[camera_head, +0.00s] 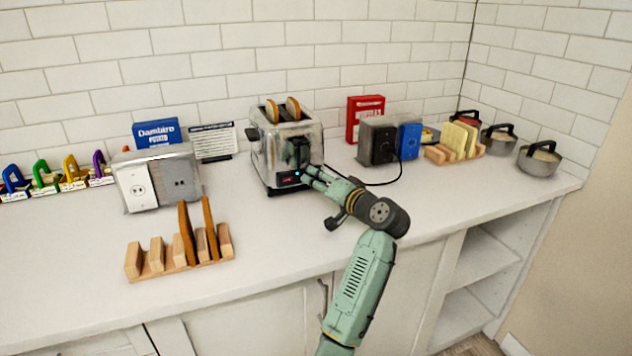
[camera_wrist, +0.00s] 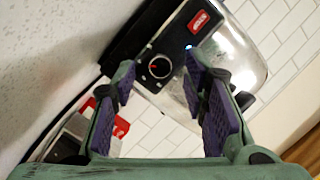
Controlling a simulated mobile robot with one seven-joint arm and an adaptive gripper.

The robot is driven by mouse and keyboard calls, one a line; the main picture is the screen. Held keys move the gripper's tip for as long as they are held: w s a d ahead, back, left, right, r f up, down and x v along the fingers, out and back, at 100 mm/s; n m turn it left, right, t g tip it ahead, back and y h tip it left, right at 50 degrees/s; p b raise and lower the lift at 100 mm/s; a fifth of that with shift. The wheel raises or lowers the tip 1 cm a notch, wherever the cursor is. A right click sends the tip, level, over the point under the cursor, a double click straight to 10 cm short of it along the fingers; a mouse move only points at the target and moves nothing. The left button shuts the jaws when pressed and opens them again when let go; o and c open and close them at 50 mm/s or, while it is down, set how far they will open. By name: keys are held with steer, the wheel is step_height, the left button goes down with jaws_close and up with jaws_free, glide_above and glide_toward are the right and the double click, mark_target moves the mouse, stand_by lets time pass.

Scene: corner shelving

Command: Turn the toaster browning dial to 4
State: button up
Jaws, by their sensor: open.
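The silver toaster (camera_head: 262,153) stands on the counter against the tiled wall, with two slices of bread in its slots. In the wrist view the toaster's black panel (camera_wrist: 143,36) carries a round black browning dial (camera_wrist: 159,68) with a red pointer mark. The numbers around the dial are too small to read. A lit blue spot shows beside the dial. My gripper (camera_wrist: 160,82) is open, its purple-padded fingers on either side of the dial in the picture. I cannot tell whether they touch it. In the head view my gripper (camera_head: 306,172) is at the toaster's front, hiding part of the panel.
A wooden rack (camera_head: 180,262) stands at the front left of the counter, near an outlet box (camera_head: 140,188). To the toaster's right are a grey box (camera_head: 377,142) with a black cord, a blue box (camera_head: 409,142) and lidded pots (camera_head: 539,160). The front middle counter is clear.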

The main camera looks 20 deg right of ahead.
steer(key=v, duration=1)
steer(key=shift+s+d, duration=0.1)
steer(key=shift+s, duration=0.2)
